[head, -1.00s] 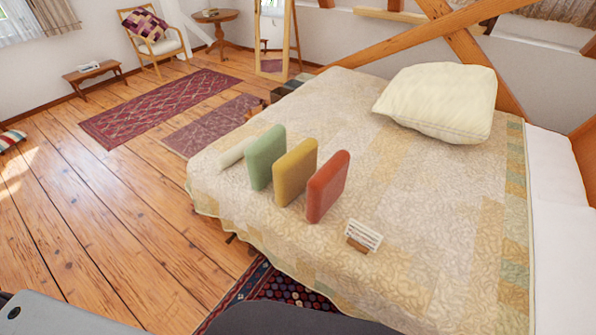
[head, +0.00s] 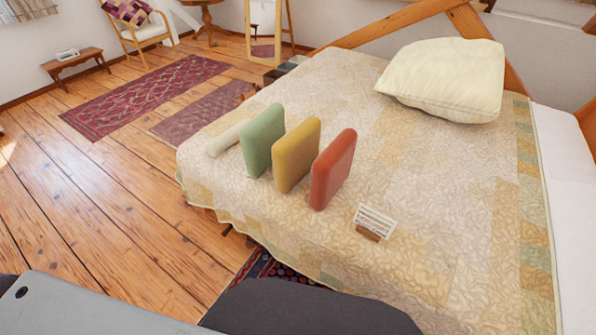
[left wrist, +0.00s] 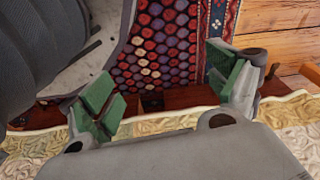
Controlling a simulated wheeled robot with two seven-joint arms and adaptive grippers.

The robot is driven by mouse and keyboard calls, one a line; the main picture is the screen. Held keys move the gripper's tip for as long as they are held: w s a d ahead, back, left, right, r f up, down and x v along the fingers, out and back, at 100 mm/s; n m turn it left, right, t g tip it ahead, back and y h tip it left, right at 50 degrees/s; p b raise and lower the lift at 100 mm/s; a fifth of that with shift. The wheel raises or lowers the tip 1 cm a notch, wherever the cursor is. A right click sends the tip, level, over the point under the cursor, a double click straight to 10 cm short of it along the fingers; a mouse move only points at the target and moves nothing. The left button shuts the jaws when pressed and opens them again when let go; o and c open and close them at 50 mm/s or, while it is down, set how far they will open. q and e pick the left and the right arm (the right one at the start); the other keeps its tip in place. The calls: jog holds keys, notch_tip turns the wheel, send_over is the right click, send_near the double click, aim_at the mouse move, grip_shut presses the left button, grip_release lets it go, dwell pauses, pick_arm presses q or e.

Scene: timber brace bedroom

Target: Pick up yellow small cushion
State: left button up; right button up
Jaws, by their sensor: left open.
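The small yellow cushion (head: 296,155) stands upright on the bed, between a green cushion (head: 263,141) on its left and a red cushion (head: 332,169) on its right. In the head view no gripper shows, only parts of my own body along the bottom. In the left wrist view my left gripper (left wrist: 170,108) is open and empty, with green pads on its fingers. It is above the floor rug and the bed's edge, away from the cushions. The yellow cushion does not show in the left wrist view. My right gripper is not in view.
The bed (head: 420,190) carries a cream bolster (head: 226,138), a small card on a wooden stand (head: 373,221) and a large cream pillow (head: 443,80). A patterned rug (left wrist: 160,45) lies below the bed's edge.

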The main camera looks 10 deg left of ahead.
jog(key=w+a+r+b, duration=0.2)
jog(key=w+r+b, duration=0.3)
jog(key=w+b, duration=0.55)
pick_arm(q)
jog(key=w+r+m+t+h+b, duration=0.1)
jog(key=w+r+t+b, duration=0.3)
jog(key=w+r+b, duration=0.65)
jog(key=w+r+t+h+b, duration=0.3)
jog(key=w+r, duration=0.4)
jog(key=w, duration=0.9)
jog(key=w+a+r+m+t+h, duration=0.1)
jog(key=w+a+r+t+h, duration=0.2)
jog(key=w+r+t, duration=0.4)
jog(key=w+a+r, duration=0.1)
jog(key=w+r, duration=0.2)
jog(key=r, duration=0.3)
jog(key=shift+w+a+m+b, duration=0.15)
jog(key=shift+w+m+b, duration=0.15)
jog(key=shift+m+b, duration=0.1)
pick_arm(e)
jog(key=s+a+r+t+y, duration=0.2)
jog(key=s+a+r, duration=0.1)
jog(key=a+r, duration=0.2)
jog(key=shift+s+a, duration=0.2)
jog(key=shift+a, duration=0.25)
pick_arm(q)
jog(key=shift+w, duration=0.15)
